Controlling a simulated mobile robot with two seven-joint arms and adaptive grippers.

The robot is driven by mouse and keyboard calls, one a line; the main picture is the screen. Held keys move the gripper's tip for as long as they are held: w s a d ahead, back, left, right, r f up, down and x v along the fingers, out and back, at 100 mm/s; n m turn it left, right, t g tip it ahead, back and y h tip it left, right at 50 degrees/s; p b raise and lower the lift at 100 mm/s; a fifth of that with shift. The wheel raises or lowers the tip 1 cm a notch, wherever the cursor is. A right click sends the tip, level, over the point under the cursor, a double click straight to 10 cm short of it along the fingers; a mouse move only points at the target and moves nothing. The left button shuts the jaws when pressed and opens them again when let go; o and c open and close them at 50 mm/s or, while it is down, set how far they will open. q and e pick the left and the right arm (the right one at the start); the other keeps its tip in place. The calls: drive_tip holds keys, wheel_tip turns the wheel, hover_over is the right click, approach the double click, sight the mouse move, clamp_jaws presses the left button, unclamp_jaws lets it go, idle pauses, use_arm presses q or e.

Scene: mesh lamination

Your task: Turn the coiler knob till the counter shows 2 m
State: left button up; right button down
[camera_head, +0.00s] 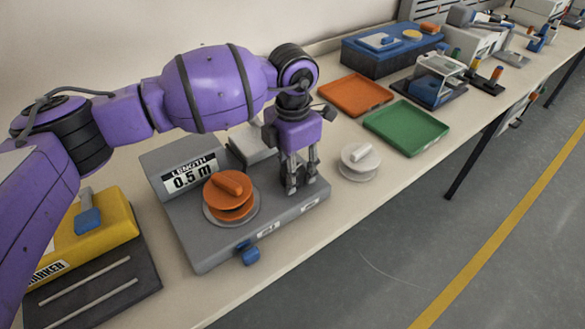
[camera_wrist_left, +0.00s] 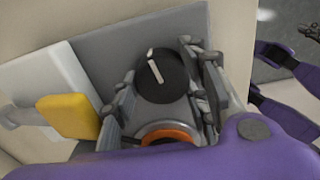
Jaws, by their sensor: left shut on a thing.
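The grey coiler (camera_head: 185,240) stands on the bench, and its counter (camera_head: 190,175) reads 0.5 m. An orange spool (camera_head: 231,190) with a raised bar sits on its left part. My left gripper (camera_head: 298,185) points down over the coiler's right end, its fingers shut around the knob. In the left wrist view the knob (camera_wrist_left: 162,76) is black and round with a white pointer line, between the fingers. In the head view the fingers hide the knob. Purple parts at the right edge of the left wrist view seem to be my right arm, its gripper (camera_wrist_left: 309,32) unclear.
A white spool (camera_head: 360,163) lies right of the coiler. Orange (camera_head: 355,95) and green (camera_head: 406,128) trays lie beyond it. A yellow marker unit (camera_head: 105,230) stands to the left. A blue tab (camera_head: 249,254) sticks out at the coiler's front, near the bench edge.

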use_arm(q)
drive_tip(key=shift+w+a+r, duration=0.1)
drive_tip(key=shift+w+a, duration=0.05)
use_arm(e)
drive_tip(key=shift+s, duration=0.35)
use_arm(q)
drive_tip(key=o, duration=1.1)
drive_tip(key=shift+r, duration=0.15)
wheel_tip(320, 180, up, 6)
drive_tip(key=shift+r, duration=0.25)
drive_tip(key=shift+s+r, duration=0.2)
drive_tip(key=shift+r, duration=0.35)
use_arm(e)
drive_tip(key=shift+w, duration=0.3)
use_arm(q)
drive_tip(key=shift+d, duration=0.2)
